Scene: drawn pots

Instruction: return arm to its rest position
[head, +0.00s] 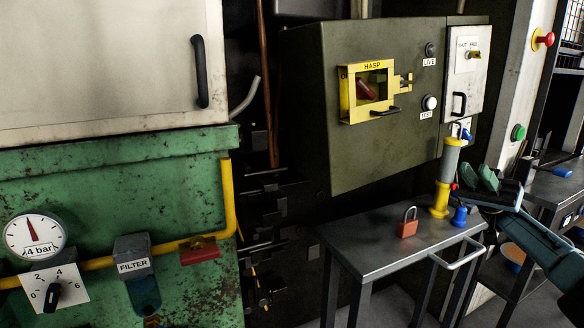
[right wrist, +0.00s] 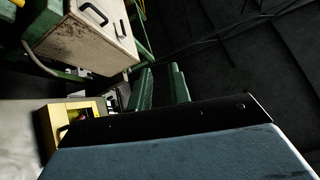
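My right arm comes in from the right edge of the head view. Its gripper (head: 480,174) has green fingers and is held above the right part of a small grey metal table. The same fingers show in the right wrist view (right wrist: 161,88), spread with a gap between them and nothing held. Just left of the gripper in the head view stands a grey and yellow cylinder (head: 446,178); I cannot tell whether they touch. My left gripper is not in view.
The grey table (head: 370,242) bears a red padlock (head: 408,229) and a small blue object (head: 459,216). Behind it is a dark green cabinet (head: 330,110) with a yellow hasp box (head: 345,98). A green machine (head: 90,190) with a gauge (head: 35,236) stands left.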

